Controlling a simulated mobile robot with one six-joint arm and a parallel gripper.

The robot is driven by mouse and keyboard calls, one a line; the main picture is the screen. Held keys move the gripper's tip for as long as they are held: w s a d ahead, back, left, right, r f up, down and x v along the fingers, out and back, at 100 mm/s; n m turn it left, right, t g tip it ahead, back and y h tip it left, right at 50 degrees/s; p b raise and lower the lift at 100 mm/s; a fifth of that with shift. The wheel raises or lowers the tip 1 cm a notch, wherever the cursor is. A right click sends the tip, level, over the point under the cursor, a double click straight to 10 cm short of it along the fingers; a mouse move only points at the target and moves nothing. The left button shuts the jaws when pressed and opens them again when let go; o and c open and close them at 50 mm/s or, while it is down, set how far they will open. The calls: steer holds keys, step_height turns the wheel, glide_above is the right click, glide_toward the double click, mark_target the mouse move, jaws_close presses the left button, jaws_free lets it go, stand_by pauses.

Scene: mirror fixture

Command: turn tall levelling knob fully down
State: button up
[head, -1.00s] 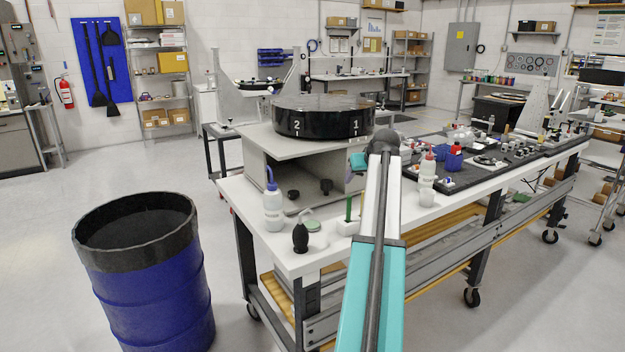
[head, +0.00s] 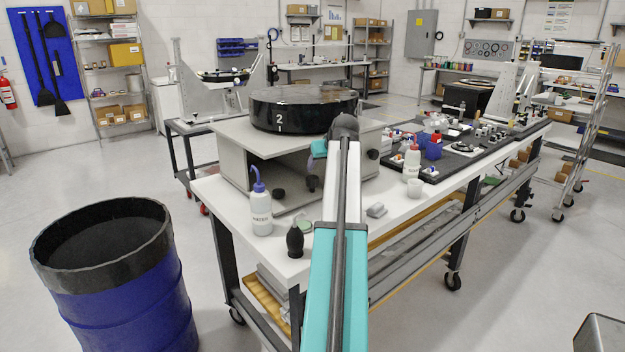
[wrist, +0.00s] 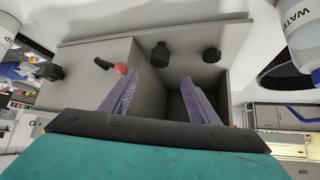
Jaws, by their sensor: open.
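The mirror fixture is a grey open-fronted box (head: 232,155) on the bench, carrying a thick black disc (head: 290,112) marked 2. Two black knobs stand low in its open front. The shorter-looking one (head: 279,194) also shows in the wrist view (wrist: 211,56). The taller-looking one (head: 311,183) also shows there (wrist: 160,52). My gripper (wrist: 160,77) is open and empty, its two purple fingers apart. The taller-looking knob lies beyond the fingertips, roughly between them in the picture, not touched. In the head view my arm hides part of the fixture's front and the fingers.
A white wash bottle (head: 261,212) and a dark bulb bottle (head: 295,240) stand near the bench's front left. A red-tipped lever (wrist: 121,69) sticks out beside the knobs. A red-capped bottle (head: 412,160) stands right of my arm. A blue drum (head: 125,305) stands on the floor left.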

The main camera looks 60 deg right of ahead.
mark_target(313, 178)
steer(key=p+x, duration=0.1)
steer(key=x, duration=1.2)
steer(key=shift+w+d+f+p, duration=0.15)
steer(key=shift+d+f+p, duration=0.15)
steer(key=shift+p, duration=0.1)
steer(key=shift+a, duration=0.1)
steer(key=c, duration=1)
